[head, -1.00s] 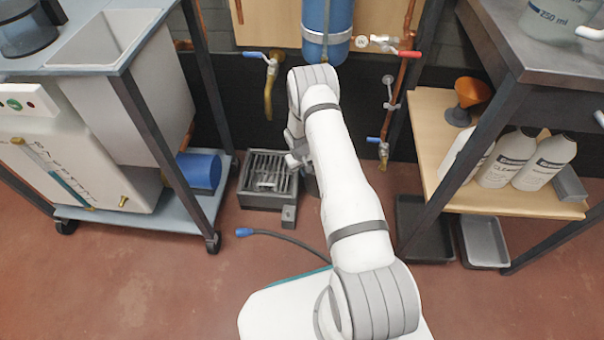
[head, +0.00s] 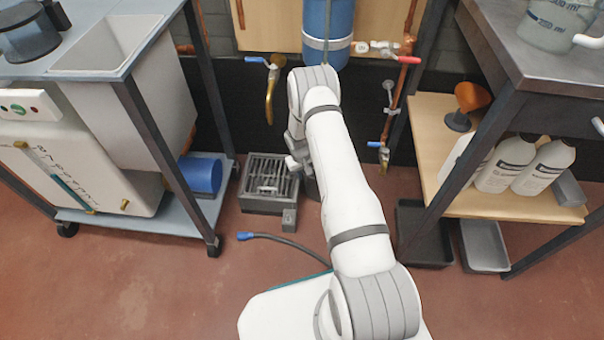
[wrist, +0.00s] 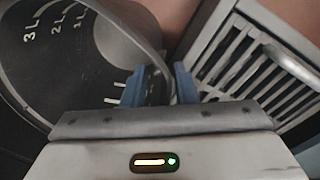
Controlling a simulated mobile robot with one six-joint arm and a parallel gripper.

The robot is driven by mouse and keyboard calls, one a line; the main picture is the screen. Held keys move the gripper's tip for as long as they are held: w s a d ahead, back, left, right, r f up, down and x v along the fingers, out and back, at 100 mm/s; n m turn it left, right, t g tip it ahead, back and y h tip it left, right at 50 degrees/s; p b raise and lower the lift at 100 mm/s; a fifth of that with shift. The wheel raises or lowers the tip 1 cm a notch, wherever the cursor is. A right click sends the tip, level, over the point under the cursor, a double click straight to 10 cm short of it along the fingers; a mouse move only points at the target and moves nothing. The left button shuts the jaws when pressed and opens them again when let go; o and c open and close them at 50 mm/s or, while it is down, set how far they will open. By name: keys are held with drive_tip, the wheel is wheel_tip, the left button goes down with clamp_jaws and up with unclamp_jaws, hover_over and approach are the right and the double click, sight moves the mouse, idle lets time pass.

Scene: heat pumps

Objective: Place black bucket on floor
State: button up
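The black bucket (wrist: 70,65) fills the left of the wrist view. I look into its dark inside, with white 1L, 2L and 3L marks. My gripper (wrist: 160,68) has its two blue fingers on either side of the bucket's rim, with a visible gap between them; it looks open around the rim. In the head view my arm hides most of the bucket; only a dark sliver (head: 310,187) shows beside the wrist, close to the floor (head: 135,275). I cannot tell for sure whether its base touches the floor.
A grey floor drain with a slatted grate (head: 268,178) lies just left of my gripper. A blue-tipped hose (head: 275,238) lies in front. A trolley with a sink (head: 105,42) stands left, a shelf with white bottles (head: 505,163) right. A blue cylinder (head: 327,25) hangs behind.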

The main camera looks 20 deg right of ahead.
wheel_tip(320, 180, up, 6)
drive_tip(key=p, duration=0.2)
drive_tip(key=shift+a+r, duration=0.15)
drive_tip(key=shift+a, duration=0.25)
drive_tip(key=shift+s, duration=0.15)
